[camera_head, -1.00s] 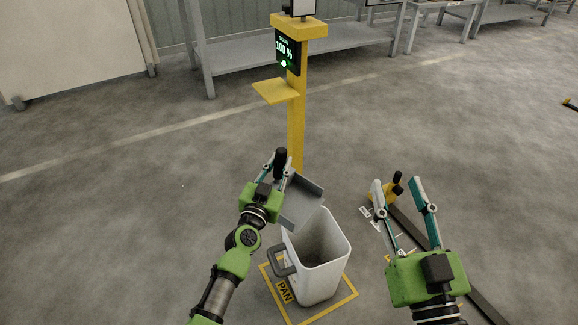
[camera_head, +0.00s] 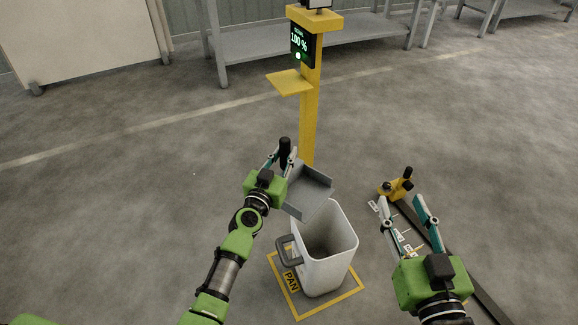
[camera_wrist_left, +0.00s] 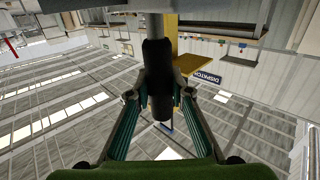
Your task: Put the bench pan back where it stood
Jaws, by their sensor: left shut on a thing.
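The bench pan (camera_head: 308,192) is a grey, open-fronted metal scoop with a black upright handle (camera_head: 285,150). My left gripper (camera_head: 282,160) is shut on that handle, and the pan is held in the air just above and behind the bin's rim. In the left wrist view the black handle (camera_wrist_left: 158,75) sits between the two fingers. A yellow square outline (camera_head: 345,299) on the floor is lettered PAN. The white bin (camera_head: 325,268) stands at this outline and hides much of it. My right gripper (camera_head: 407,207) is open and empty, right of the bin.
A yellow post (camera_head: 309,120) with a display reading 100 % and a small yellow shelf (camera_head: 289,82) stands behind the pan. A yellow fixture (camera_head: 393,188) on a dark floor rail, with small tags, lies near my right gripper. Floor at left is clear.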

